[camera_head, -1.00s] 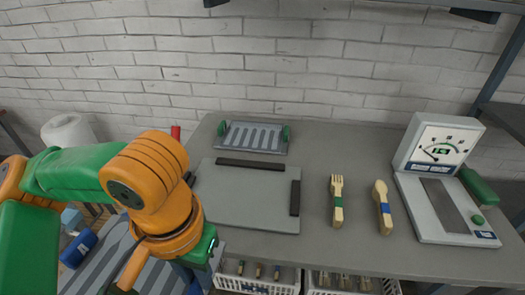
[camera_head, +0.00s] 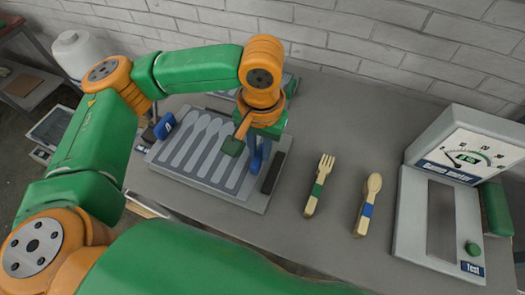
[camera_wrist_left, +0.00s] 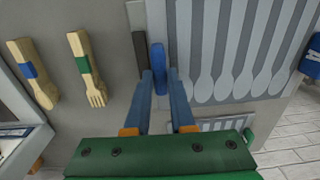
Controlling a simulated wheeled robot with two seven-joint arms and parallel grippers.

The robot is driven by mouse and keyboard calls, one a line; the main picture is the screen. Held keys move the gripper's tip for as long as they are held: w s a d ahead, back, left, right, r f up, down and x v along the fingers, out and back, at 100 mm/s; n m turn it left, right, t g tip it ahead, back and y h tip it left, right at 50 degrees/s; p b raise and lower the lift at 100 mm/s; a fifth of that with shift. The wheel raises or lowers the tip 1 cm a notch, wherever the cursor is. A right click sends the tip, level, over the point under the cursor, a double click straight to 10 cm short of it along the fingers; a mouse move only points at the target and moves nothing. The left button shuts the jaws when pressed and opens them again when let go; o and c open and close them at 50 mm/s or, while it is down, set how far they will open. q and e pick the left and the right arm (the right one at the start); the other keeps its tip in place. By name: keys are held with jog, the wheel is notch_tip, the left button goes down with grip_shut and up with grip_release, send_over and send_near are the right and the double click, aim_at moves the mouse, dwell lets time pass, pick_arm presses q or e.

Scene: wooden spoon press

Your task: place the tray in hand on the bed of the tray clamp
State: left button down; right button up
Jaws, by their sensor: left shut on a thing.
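The tray (camera_head: 203,150) is a grey plate with several spoon-shaped recesses and a blue handle at each end. My left gripper (camera_head: 257,152) is shut on its right-end handle, which also shows between the fingers in the left wrist view (camera_wrist_left: 158,62). The left-end handle (camera_head: 164,125) is free. The tray lies flat over the grey bed of the tray clamp (camera_head: 254,204); I cannot tell whether it touches. The clamp's dark side bar (camera_head: 273,172) stands just right of the held handle. My arm hides part of the far edge. My right gripper is not in view.
A wooden fork (camera_head: 319,186) and spoon (camera_head: 368,204) lie to the right, with a gauge device (camera_head: 448,195) beyond them. A slotted rack with green handles (camera_wrist_left: 225,125) is behind the clamp, by the brick wall. Bench is clear between bar and fork.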

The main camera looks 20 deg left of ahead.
pick_arm(q)
jog(key=shift+w+d+f, duration=0.25)
jog(key=shift+w+f, duration=0.65)
jog(key=shift+f, duration=0.25)
notch_tip(320, 180, down, 3)
jog(key=shift+r, duration=0.15)
jog(key=shift+f, duration=0.25)
jog(key=c, duration=0.8)
grip_release()
jog(key=shift+o, duration=0.2)
notch_tip(320, 180, up, 12)
jog(key=shift+s+d+r+p, duration=0.15)
jog(key=shift+d+p, duration=0.1)
jog(key=shift+p, duration=0.05)
